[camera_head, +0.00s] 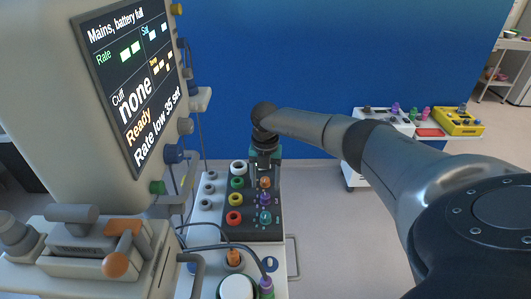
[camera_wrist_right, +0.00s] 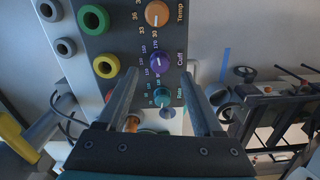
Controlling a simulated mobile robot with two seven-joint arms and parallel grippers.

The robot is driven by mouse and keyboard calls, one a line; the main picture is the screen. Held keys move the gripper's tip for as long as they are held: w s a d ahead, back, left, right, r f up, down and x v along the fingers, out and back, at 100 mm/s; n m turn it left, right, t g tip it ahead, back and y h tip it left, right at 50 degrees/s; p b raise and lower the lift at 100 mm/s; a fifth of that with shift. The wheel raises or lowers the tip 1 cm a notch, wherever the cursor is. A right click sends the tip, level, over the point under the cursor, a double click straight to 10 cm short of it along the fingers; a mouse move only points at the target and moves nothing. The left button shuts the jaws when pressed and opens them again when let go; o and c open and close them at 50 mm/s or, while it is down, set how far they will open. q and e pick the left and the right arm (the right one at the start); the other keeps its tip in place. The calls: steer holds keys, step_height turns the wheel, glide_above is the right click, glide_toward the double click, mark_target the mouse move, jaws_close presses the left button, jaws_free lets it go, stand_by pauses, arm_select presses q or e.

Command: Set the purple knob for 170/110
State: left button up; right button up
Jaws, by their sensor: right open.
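The purple knob (camera_wrist_right: 160,62) is on the dark control panel, beside the word Cuff and a ring of small numbers, in the right wrist view. It has a pale pointer mark, whose exact setting I cannot tell. It also shows in the head view (camera_head: 265,200), between an orange knob (camera_head: 265,183) and a teal knob (camera_head: 265,217). My right gripper (camera_wrist_right: 160,78) is open and empty, its fingers on either side of the purple and teal knobs' column in the wrist view. The monitor (camera_head: 135,80) reads Cuff none, Ready and Rate low 35 set. My left gripper is not in view.
White, green, yellow and red round sockets (camera_head: 235,199) line the panel's left side. Cables hang between the monitor and panel. A white container (camera_head: 236,287) and a purple-topped item (camera_head: 266,286) stand in front. A side table (camera_head: 385,123) and yellow box (camera_head: 458,121) are farther right.

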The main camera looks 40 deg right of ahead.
mark_target(266, 195)
step_height(266, 195, up, 11)
steer(key=shift+f, duration=0.15)
steer(key=shift+f, duration=0.1)
stand_by(0.5)
